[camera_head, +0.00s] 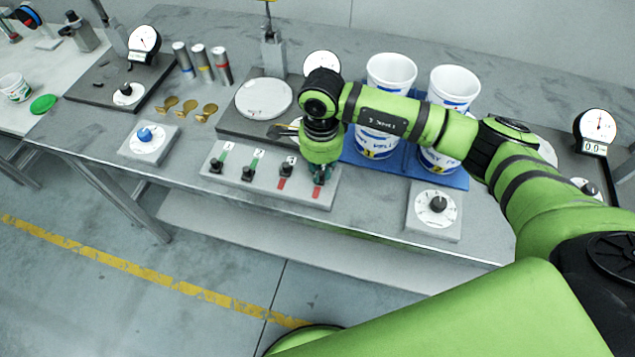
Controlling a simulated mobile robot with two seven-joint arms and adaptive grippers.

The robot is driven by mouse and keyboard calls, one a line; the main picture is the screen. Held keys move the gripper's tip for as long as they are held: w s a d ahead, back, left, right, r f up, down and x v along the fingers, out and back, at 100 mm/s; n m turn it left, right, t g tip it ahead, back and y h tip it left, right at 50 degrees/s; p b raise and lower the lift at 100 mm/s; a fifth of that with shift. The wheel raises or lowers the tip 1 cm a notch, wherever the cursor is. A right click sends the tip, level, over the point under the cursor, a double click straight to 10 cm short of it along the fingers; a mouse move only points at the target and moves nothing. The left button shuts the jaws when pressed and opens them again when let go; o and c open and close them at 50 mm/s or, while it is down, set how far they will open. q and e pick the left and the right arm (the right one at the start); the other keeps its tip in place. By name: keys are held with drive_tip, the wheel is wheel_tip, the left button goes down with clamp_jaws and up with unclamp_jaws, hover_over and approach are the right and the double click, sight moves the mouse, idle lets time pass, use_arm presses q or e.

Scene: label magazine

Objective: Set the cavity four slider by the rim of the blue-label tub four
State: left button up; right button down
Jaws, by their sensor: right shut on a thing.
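A light grey slider panel (232,183) lies near the bench's front edge with a row of black knobs. My right gripper (320,177) points down at the panel's right end. It is shut on the cavity four slider, whose knob is mostly hidden; a red strip (317,191) shows just in front of it. The third knob (287,167) sits at the far end, with red in front. The first (215,166) and second (247,174) knobs sit near, with green behind. Two white tubs with blue labels (391,72) (454,84) stand on a blue mat, partly behind my arm. My left gripper is not in view.
Dial knobs stand on plates at left (145,136) and right (437,204) of the panel. Behind it are a round white plate (264,98), gold pieces (188,106) and several metal cylinders (201,62). A dial gauge (596,125) stands at far right.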

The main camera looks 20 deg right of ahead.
sight(322, 171)
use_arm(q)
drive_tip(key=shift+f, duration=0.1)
use_arm(e)
drive_tip(key=shift+w+d, duration=0.15)
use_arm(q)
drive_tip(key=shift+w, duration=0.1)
use_arm(e)
drive_tip(key=c, duration=1.2)
unclamp_jaws()
drive_tip(key=shift+w, duration=0.1)
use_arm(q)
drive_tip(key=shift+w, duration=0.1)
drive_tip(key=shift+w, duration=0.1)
use_arm(e)
drive_tip(key=shift+r, duration=0.35)
wheel_tip(322, 171, up, 11)
drive_tip(key=shift+r, duration=0.15)
